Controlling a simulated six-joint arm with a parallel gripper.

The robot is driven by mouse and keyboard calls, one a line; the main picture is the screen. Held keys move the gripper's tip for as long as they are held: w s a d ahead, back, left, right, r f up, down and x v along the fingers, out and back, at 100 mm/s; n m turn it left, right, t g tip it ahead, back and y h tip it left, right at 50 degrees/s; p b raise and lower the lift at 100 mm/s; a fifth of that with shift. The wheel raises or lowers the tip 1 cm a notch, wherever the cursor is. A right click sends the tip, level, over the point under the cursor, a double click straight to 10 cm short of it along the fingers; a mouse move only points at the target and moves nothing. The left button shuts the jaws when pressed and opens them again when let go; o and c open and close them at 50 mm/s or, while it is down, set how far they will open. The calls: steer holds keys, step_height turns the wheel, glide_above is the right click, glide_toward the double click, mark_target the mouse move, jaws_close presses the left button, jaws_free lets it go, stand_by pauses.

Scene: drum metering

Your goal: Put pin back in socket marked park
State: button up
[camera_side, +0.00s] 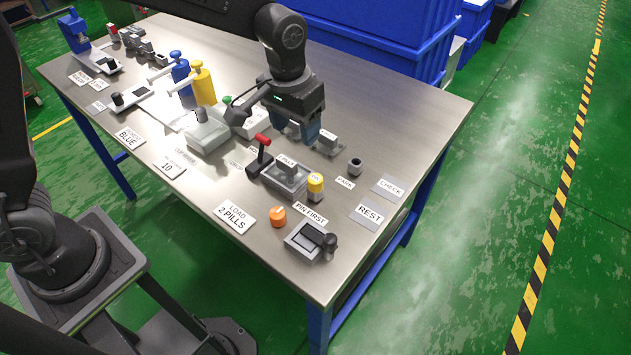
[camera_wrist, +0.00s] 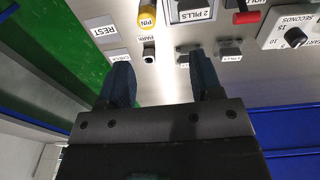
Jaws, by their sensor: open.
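The yellow pin (camera_side: 315,184) stands upright at the near right corner of a grey metal block (camera_side: 285,180). It also shows at the top of the wrist view (camera_wrist: 147,17), with PIN on it. The park socket (camera_side: 355,165) is a small dark, hollow holder behind the PARK label (camera_side: 345,183). In the wrist view the socket (camera_wrist: 149,53) appears between my fingertips, though farther off on the table. My gripper (camera_side: 302,138) is open and empty above the table, behind the pin and to the left of the socket. Its blue fingers are spread in the wrist view (camera_wrist: 158,58).
A red-handled lever (camera_side: 261,150) stands left of the block. A small grey block (camera_side: 327,143) is near my gripper. Open table lies at the back right.

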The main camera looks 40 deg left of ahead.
glide_above(315, 178)
steer(key=shift+g, duration=0.4)
step_height(315, 178, down, 5)
steer(key=shift+f, duration=0.1)
steer(key=shift+f, duration=4.45)
steer(key=shift+c, duration=0.2)
jaws_close()
steer(key=shift+r, duration=0.15)
